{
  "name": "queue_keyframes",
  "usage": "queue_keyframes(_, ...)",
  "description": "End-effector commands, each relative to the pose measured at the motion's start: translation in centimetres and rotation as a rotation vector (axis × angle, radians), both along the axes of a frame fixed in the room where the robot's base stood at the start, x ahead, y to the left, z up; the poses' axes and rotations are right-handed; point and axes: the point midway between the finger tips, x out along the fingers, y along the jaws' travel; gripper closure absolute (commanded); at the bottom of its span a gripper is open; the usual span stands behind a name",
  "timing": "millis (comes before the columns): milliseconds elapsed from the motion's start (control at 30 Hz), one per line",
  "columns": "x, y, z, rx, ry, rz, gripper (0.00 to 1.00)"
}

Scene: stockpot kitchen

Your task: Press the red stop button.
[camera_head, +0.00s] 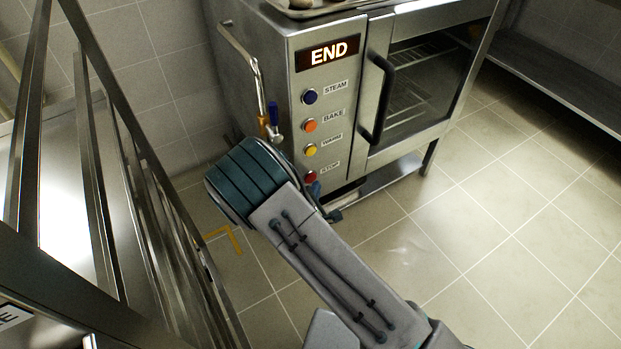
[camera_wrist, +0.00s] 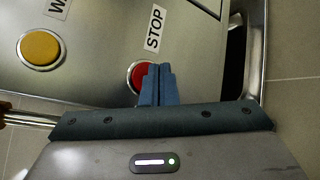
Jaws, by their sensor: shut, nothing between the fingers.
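The red stop button (camera_head: 310,177) is the lowest button on the oven's front panel, beside a STOP label. It also shows in the wrist view (camera_wrist: 138,74), partly hidden behind my fingers. My gripper (camera_wrist: 159,70) is shut and empty, its blue fingertips overlapping the right part of the red button in the wrist view. I cannot tell whether the fingertips touch the button. In the head view, my gripper (camera_head: 315,188) is mostly hidden by my arm, with a blue fingertip just below the red button.
The oven (camera_head: 345,90) has a lit END display (camera_head: 328,52), with blue, orange and yellow buttons above the red one. The yellow button (camera_wrist: 41,47) is left of my fingers in the wrist view. A metal rack (camera_head: 110,180) stands at left. Floor at right is clear.

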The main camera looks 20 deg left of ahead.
Motion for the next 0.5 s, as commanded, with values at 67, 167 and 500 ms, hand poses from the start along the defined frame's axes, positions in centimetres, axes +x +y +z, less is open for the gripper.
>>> queue_keyframes(67, 0.15, 0.19, -0.02, 0.002, 0.000, 0.000, 1.00)
queue_keyframes(167, 0.38, 0.46, -0.02, 0.003, 0.000, -0.001, 1.00)
queue_keyframes(500, 0.45, 0.57, 0.02, 0.000, 0.000, 0.000, 1.00)
